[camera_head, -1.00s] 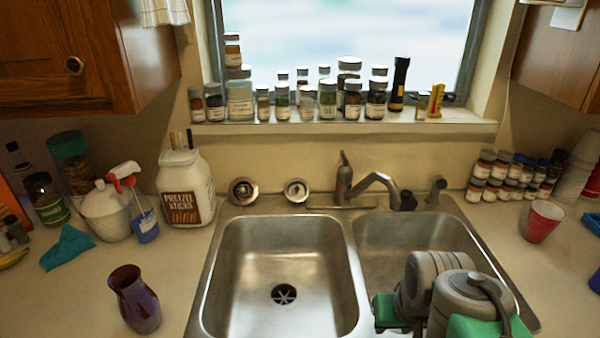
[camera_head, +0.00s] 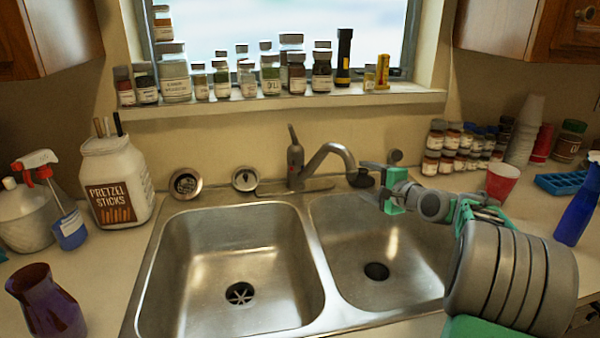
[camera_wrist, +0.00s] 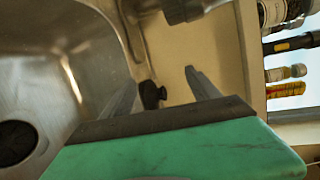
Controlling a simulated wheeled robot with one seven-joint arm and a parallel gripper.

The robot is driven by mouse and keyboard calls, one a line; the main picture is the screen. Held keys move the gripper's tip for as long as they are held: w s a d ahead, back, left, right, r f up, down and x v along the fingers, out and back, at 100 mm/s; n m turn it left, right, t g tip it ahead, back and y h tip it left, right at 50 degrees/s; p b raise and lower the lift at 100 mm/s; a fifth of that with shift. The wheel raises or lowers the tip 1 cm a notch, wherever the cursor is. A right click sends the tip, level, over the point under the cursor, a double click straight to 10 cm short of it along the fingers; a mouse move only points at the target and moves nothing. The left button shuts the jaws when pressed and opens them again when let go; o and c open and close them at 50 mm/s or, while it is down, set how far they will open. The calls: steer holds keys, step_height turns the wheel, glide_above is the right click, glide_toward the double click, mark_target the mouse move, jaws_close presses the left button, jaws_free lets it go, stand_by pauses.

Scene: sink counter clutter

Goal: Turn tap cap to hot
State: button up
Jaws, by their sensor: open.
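The metal tap (camera_head: 297,178) stands behind the double sink in the head view, with its curved spout (camera_head: 335,150) reaching right over the right basin. The tap cap (camera_head: 294,153), with its upright lever, sits on top of the tap body and is apart from my gripper. My gripper (camera_head: 372,178) is open and empty, to the right of the cap and close to the spout's dark end. In the wrist view my gripper's two fingers (camera_wrist: 160,92) are spread. A grey part, probably the spout end (camera_wrist: 185,8), shows at the top edge there; the cap cannot be made out.
A short sprayer (camera_head: 395,157) stands just behind my gripper. Bottles and a flashlight (camera_head: 343,58) line the window sill (camera_head: 280,105) above. Spice jars (camera_head: 440,150) and a red cup (camera_head: 502,180) stand right; a pretzel jar (camera_head: 115,180) stands left. The left basin (camera_head: 240,250) is empty.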

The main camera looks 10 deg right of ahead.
steer(key=w+a+f+m+t+y+b, duration=0.1)
steer(key=w+a+f+m+y+b, duration=0.1)
steer(key=w+a+f+m+y, duration=0.25)
steer(key=m+t+y+p, duration=0.2)
steer(key=m+y+p, duration=0.1)
steer(key=m+y, duration=0.4)
glide_toward(303, 160)
step_height(303, 160, up, 3)
steer(key=w+a+h, duration=0.2)
steer(key=w+a+p, duration=0.1)
steer(key=p, duration=0.2)
steer(key=w+a+r+p, duration=0.1)
steer(key=p, duration=0.2)
steer(key=shift+w+a+r+m+y, duration=0.1)
steer(key=shift+a+r+m+y, duration=0.05)
steer(key=shift+r+m+y, duration=0.15)
steer(key=p, duration=0.1)
steer(key=w+p, duration=0.1)
steer(key=p, duration=0.1)
steer(key=shift+a+r, duration=0.2)
steer(key=shift+a, duration=0.15)
steer(key=shift+w+a+p, duration=0.1)
steer(key=shift+a+p, duration=0.1)
steer(key=shift+p, duration=0.55)
steer(key=shift+w+a+r+b, duration=0.1)
steer(key=shift+w+a+b, duration=0.2)
steer(key=shift+w+a, duration=0.55)
steer(key=shift+w+d, duration=0.1)
steer(key=shift+d, duration=0.05)
steer(key=shift+c, duration=0.3)
